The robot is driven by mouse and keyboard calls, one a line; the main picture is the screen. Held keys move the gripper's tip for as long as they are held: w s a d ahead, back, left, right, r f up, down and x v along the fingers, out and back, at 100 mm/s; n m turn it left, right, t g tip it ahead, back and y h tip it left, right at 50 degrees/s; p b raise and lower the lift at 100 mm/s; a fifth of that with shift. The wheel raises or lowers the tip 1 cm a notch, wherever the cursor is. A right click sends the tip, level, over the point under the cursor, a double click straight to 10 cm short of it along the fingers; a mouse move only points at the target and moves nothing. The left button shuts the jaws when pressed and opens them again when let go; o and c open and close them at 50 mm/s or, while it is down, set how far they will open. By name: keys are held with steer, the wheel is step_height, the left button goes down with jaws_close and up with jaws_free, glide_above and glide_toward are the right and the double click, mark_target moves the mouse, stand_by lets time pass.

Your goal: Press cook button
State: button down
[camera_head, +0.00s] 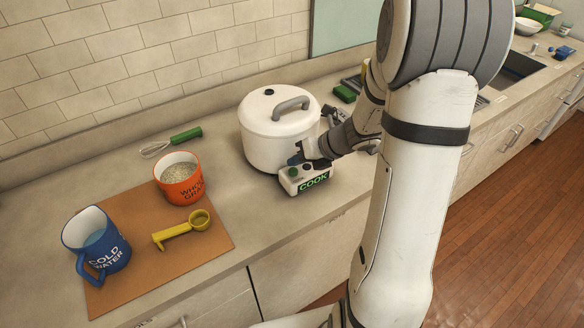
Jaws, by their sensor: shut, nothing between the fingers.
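A white rice cooker (264,141) with a closed lid and a grey handle stands on the counter in the head view. Its front base juts out as a panel with a green "COOK" label (313,182). My gripper (300,158) is shut and empty at the panel, just above and behind the label. A dark round knob or button (293,171) shows on the panel's left part. The fingertips partly cover the panel's top, so I cannot tell whether they touch a button.
A brown board (215,238) at the left holds a blue "COLD WATER" mug (112,252), an orange grain cup (183,190) and a yellow measuring scoop (175,236). A green-handled whisk (185,136) lies behind. A green sponge (344,93) and a sink (518,66) are right of the cooker.

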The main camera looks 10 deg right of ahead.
mark_target(297, 171)
step_height(297, 171, up, 5)
steer(key=p, duration=0.5)
steer(key=shift+r, duration=0.1)
stand_by(0.6)
steer(key=s+a+r+n+g+h+b, duration=0.1)
steer(key=s+a+r+n, duration=0.2)
steer(key=s+n, duration=0.35)
steer(key=s+a+r+n+g+h+b, duration=0.1)
steer(key=s+a+r+n+g, duration=0.2)
steer(key=n, duration=0.7)
steer(key=s+d+r+n+t+h+b, duration=0.1)
steer(key=s+d+n+h, duration=0.1)
steer(key=s+n, duration=0.3)
steer(key=s+d+r+n+t+h+b, duration=0.1)
steer(key=s+n, duration=0.5)
steer(key=n, duration=0.7)
steer(key=shift+s+d+r+h, duration=0.25)
steer(key=shift+d+r+h, duration=0.2)
steer(key=shift+d+h, duration=0.6)
